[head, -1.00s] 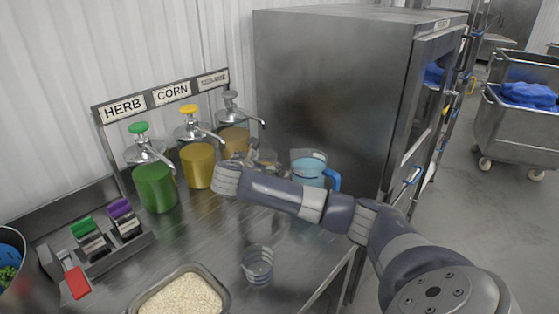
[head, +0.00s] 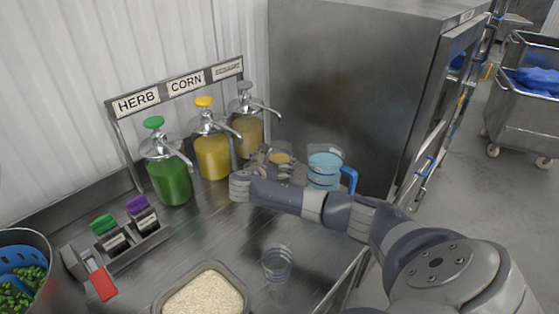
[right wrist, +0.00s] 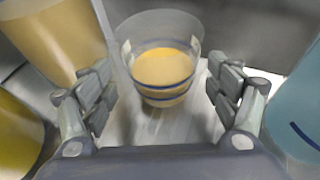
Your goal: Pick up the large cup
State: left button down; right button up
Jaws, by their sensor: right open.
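A clear cup with blue rings and yellow-orange contents (head: 281,159) stands upright at the back of the counter, between the pump dispensers and the blue jug. It also shows in the right wrist view (right wrist: 165,72). Another clear ringed cup (head: 277,264), which looks empty, stands nearer the front, beside the rice pan. I cannot tell for sure which cup is the larger. My right gripper (right wrist: 160,75) is open, its fingers spread to either side of the filled cup, which stands just ahead of them. My left gripper is not in view.
Green (head: 170,180), yellow (head: 212,156) and tan (head: 249,135) pump dispensers stand close left of the filled cup. A blue-handled jug (head: 325,166) stands close right, before a steel cabinet (head: 345,90). A rice pan (head: 162,301) is at the front.

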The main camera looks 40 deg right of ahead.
jog(key=x, duration=0.3)
jog(key=shift+d, duration=0.2)
jog(key=shift+w+d+f, duration=0.2)
jog(key=shift+d+f, duration=0.05)
jog(key=shift+d, duration=0.05)
jog(key=c, duration=0.9)
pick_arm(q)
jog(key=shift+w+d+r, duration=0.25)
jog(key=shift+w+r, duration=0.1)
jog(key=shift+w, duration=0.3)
pick_arm(e)
jog(key=c, duration=0.5)
jog(key=shift+c, duration=0.2)
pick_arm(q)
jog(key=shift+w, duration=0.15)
pick_arm(e)
jog(key=shift+d+r, duration=0.1)
jog(key=shift+r, duration=0.1)
